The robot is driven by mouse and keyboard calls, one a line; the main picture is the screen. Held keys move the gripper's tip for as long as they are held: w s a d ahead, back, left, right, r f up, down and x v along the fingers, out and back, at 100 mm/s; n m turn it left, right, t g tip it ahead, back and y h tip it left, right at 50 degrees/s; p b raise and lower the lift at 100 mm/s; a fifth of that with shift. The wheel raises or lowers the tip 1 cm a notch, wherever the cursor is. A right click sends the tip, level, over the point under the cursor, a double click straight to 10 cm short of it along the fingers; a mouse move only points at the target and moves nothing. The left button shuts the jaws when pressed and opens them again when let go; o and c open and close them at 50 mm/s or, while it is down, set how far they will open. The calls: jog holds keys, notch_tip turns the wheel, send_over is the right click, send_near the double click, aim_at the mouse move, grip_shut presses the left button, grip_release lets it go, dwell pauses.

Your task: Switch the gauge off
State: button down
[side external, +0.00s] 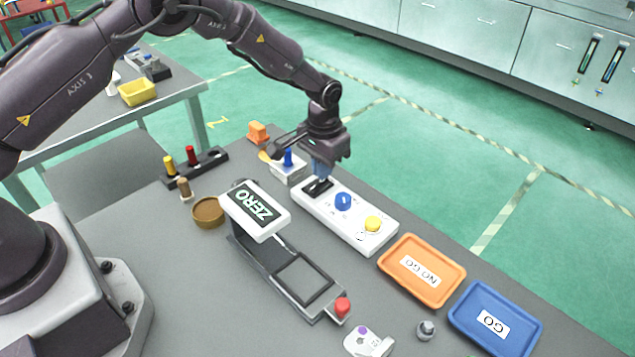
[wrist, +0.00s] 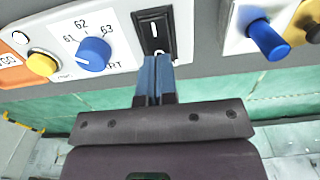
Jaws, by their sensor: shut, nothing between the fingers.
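A white control panel (side external: 365,235) lies on the grey table and carries a black rocker switch (side external: 316,187), a blue knob (side external: 343,201) and a yellow button (side external: 373,223). In the wrist view the rocker switch (wrist: 153,28) shows an "I" mark; its near end is partly covered by my fingers. My gripper (side external: 319,175) is shut and empty, pointing down at the rocker's near end. In the wrist view its blue fingertips (wrist: 156,60) are at that end; whether they touch cannot be told. The gauge display (side external: 257,204) reads ZERO on its stand.
A white box with a blue lever (side external: 288,158) stands close to my gripper. An orange NO GO tray (side external: 437,291) and a blue GO tray (side external: 460,317) lie to the right. A brown round dish (side external: 208,212) and a peg rack (side external: 212,162) are at the left.

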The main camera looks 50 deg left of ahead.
aim_at(308, 189)
jog(key=shift+f, duration=0.75)
jog(key=shift+r, duration=3.55)
jog(key=shift+s+f, duration=0.15)
jog(key=shift+s, duration=0.05)
jog(key=s+g, duration=0.1)
jog(key=s, duration=0.2)
jog(key=shift+s+a, duration=0.2)
jog(key=s+a+r+t, duration=0.2)
jog(key=s+r+t, duration=0.1)
jog(key=s+r, duration=0.9)
jog(key=s+a+r+t, duration=0.2)
jog(key=s+r+t, duration=0.1)
jog(key=s+r, duration=0.9)
jog(key=s, duration=0.3)
jog(key=shift+r+t, duration=0.3)
jog(key=shift+r, duration=0.05)
